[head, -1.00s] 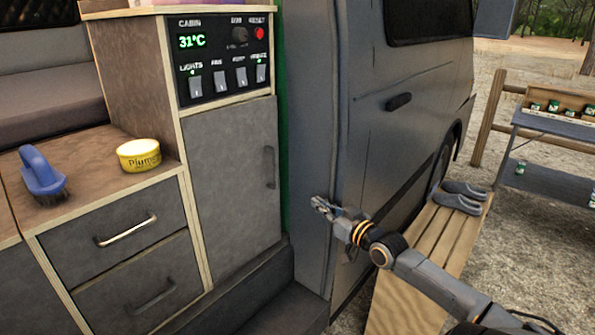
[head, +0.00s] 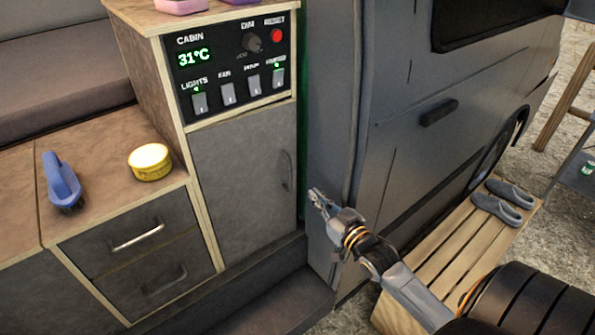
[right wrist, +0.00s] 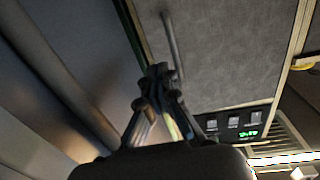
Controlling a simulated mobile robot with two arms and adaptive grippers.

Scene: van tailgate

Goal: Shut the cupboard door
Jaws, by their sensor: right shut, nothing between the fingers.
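The grey cupboard door (head: 240,185) is under the control panel and looks flush with its pale wooden frame. Its dark upright handle (head: 287,170) is near the right edge. My right gripper (head: 316,196) is shut and empty, to the right of the handle and in front of the van's grey side. In the right wrist view, the shut fingertips (right wrist: 158,72) appear close beside the lower end of the handle (right wrist: 172,45); contact cannot be told. The door (right wrist: 235,50) also shows there. My left gripper is out of view.
The control panel (head: 237,60) has switches and a red button. A blue brush (head: 62,182) and yellow tin (head: 150,162) stand on the counter, above drawers (head: 140,250). A slatted bench (head: 440,250) with grey shoes (head: 505,200) is at the right.

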